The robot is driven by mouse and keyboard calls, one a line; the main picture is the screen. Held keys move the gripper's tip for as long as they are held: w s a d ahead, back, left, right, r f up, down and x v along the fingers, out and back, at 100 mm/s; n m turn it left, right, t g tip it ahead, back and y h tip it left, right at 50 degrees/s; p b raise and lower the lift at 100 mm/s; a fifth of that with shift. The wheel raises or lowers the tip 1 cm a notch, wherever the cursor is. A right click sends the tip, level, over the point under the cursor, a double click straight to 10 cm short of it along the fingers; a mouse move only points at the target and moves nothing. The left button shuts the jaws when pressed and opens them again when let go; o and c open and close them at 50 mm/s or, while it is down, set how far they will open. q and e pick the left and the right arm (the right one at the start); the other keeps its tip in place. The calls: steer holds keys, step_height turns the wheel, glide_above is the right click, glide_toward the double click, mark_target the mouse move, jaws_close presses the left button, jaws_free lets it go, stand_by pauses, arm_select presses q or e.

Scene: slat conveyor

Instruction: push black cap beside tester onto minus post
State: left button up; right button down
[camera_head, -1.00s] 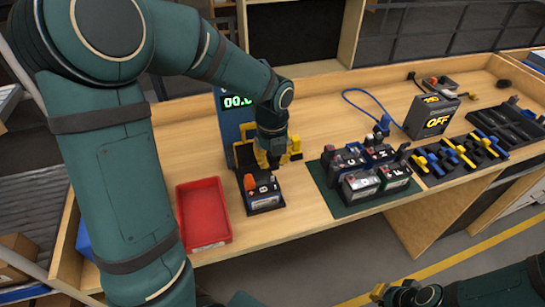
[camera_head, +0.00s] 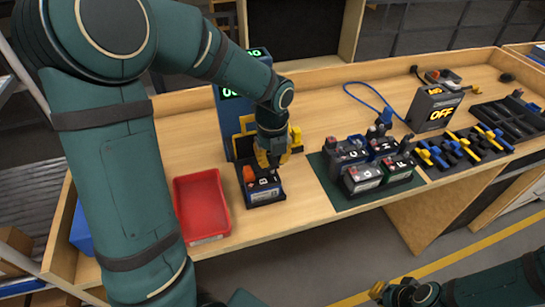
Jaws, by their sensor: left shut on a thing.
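A dark battery (camera_head: 265,196) with an orange cap (camera_head: 248,173) on its left post stands in front of the blue tester (camera_head: 229,112). My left gripper (camera_head: 271,164) points down right at the battery's top, over its right-hand post. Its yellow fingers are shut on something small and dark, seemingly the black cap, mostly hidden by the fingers. The minus post is hidden under the gripper, so I cannot tell whether the cap touches it. My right gripper (camera_head: 386,291) is at the bottom edge, away from the bench; its opening is unclear.
A red tray (camera_head: 203,207) lies left of the battery. Several batteries stand on a green mat (camera_head: 333,196) to the right. Beyond are a dark rack of blue and yellow tools (camera_head: 462,147) and a box reading OFF (camera_head: 434,107). A blue cable (camera_head: 372,98) lies behind.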

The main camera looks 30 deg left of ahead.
arm_select(q)
steer(key=shift+f, duration=0.1)
steer(key=o, duration=0.8)
step_height(320, 180, up, 12)
stand_by(0.5)
